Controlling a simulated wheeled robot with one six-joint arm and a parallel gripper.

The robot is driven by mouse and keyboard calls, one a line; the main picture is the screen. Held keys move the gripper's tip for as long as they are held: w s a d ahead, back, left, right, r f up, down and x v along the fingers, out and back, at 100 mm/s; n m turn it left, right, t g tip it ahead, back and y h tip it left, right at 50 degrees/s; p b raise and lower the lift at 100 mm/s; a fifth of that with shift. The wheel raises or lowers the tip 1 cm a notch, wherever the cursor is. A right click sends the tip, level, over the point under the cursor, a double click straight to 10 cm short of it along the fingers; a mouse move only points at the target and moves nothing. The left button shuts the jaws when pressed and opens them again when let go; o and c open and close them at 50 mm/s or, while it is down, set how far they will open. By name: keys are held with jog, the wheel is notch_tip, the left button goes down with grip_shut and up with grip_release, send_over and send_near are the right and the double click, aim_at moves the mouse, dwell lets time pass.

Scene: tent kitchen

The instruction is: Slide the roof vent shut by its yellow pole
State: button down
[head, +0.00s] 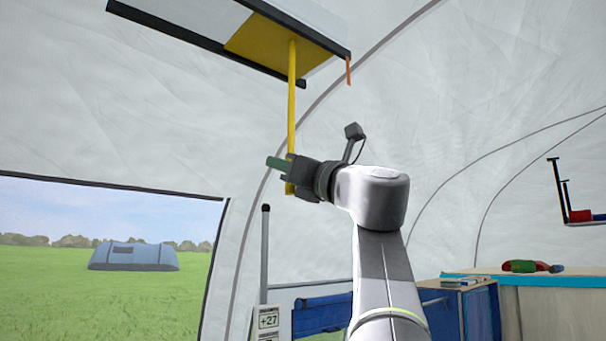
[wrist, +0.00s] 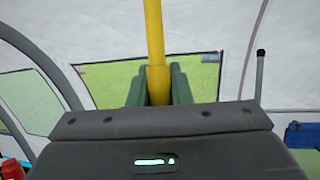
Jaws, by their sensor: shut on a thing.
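The yellow pole (head: 292,100) hangs down from a yellow panel (head: 265,45) of the roof vent in the head view. The vent's dark frame (head: 180,42) runs along its edges, with a pale area beside the yellow panel. My gripper (head: 279,164) is shut on the lower part of the pole, with a short piece of pole showing below the jaws. In the wrist view the pole (wrist: 154,45) stands upright between the two green fingers. The top of the vent is cut off by the head view's upper edge.
An orange strip (head: 348,70) hangs at the vent's right corner. A blue folding item (head: 320,313) and a counter (head: 545,290) are lower right. A window opening (head: 100,250) is left.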

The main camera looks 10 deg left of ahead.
jog(key=shift+r, duration=0.1)
jog(key=c, duration=1.3)
grip_release()
jog(key=shift+w+d, duration=0.2)
jog(key=shift+s, duration=0.1)
jog(key=shift+s+d+f+b, duration=0.15)
jog(key=shift+d+f+b, duration=0.15)
jog(key=shift+d+f, duration=0.15)
jog(key=b+v, duration=0.4)
jog(key=v, duration=0.8)
jog(key=shift+s+d, duration=0.25)
jog(key=shift+s, duration=0.05)
jog(key=shift+a, duration=0.1)
jog(key=p+x, duration=0.4)
jog(key=x, duration=0.9)
jog(key=shift+w+a+r+p, duration=0.2)
jog(key=shift+w+a+p, duration=0.05)
jog(key=shift+p, duration=0.05)
